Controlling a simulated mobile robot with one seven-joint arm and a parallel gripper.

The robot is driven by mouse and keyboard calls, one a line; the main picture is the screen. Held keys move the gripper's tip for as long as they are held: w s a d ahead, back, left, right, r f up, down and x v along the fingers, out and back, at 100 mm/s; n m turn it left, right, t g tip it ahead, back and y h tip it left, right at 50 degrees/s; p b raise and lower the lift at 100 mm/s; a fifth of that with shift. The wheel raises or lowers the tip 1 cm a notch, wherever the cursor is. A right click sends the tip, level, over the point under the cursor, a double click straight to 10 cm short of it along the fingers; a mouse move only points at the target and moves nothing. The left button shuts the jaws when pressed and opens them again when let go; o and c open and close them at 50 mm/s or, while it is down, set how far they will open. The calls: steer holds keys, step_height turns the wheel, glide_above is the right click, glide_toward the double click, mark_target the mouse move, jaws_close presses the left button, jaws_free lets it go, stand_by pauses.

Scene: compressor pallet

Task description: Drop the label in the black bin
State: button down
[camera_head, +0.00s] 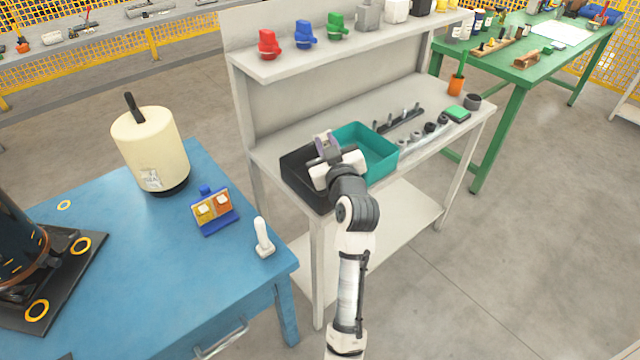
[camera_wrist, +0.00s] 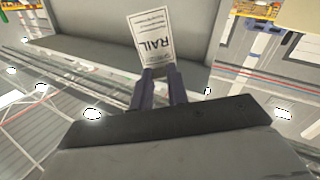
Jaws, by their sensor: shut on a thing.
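The label (camera_wrist: 152,42) is a small white card with a dark border and the printed word RAIL. My gripper (camera_wrist: 161,74) is shut on its edge in the wrist view, and the card stands out beyond the fingertips. In the head view my gripper (camera_head: 324,142) is above the black bin (camera_head: 305,196), near its right side and the teal bin. I cannot make out the label there. The black bin is an open box on the grey bench, and my wrist hides part of its inside.
A teal bin (camera_head: 381,162) stands right beside the black bin. Small parts lie farther right on the bench (camera_head: 425,145). An upper shelf (camera_head: 290,65) with coloured pieces runs behind. A blue table (camera_head: 130,270) stands to the left, with a white handled object (camera_head: 263,238) near its corner.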

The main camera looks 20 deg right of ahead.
steer(key=shift+f, duration=0.9)
steer(key=c, duration=1.3)
jaws_free()
steer(key=s+a+b, duration=0.1)
steer(key=s+b, duration=0.4)
steer(key=s, duration=0.8)
steer(key=shift+s, duration=0.35)
